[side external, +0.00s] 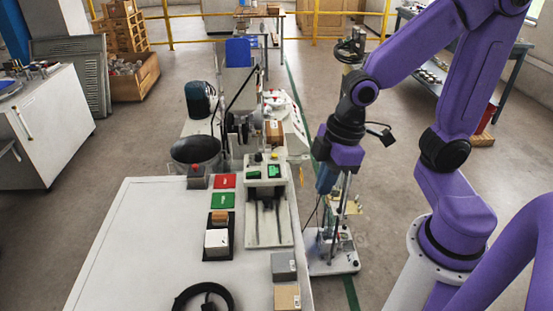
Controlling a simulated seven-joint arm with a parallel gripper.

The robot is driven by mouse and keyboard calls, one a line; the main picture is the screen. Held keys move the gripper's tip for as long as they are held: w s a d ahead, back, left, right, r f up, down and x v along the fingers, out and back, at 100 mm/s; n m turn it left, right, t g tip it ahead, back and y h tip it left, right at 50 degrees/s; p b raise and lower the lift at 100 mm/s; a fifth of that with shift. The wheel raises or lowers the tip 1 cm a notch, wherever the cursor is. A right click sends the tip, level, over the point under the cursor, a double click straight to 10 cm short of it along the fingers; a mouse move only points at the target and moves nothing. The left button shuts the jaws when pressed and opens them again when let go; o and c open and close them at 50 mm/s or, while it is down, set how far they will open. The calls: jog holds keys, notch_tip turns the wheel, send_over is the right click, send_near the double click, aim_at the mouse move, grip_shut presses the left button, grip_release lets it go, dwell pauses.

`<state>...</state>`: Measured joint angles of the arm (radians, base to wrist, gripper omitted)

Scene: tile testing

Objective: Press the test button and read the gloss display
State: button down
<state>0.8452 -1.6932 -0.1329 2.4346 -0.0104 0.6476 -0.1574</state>
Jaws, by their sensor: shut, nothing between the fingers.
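A pale tester (267,215) stands on the white table, with dark rails along its front. Two small green display panels (264,172) sit at its top end; their readings are too small to make out. A black knob (258,157) and a small yellow part stand just behind the displays. I cannot tell for certain which part is the test button. My gripper (338,158) hangs at the end of the purple arm, to the right of the tester and apart from it. It is shut and empty; its fingertips are hard to make out against the equipment behind.
A red square (224,181) and a green square (223,201) lie left of the tester. A white block (216,240) sits on a black base. Grey (284,266) and tan (288,297) blocks and a black coil (204,297) are near the front. The table's left side is clear.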

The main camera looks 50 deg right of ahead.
jog(key=w+d+f+m+t, duration=0.1)
jog(key=w+f+t, duration=0.1)
jog(key=w, duration=1)
jog(key=m+t+h, duration=0.2)
jog(key=t, duration=0.4)
send_over(276, 157)
notch_tip(276, 157, down, 4)
jog(key=shift+d+f, duration=0.1)
jog(key=shift+f, duration=0.1)
jog(key=shift+f, duration=0.15)
jog(key=shift+f, duration=4.25)
jog(key=shift+f, duration=0.2)
jog(key=shift+f, duration=0.25)
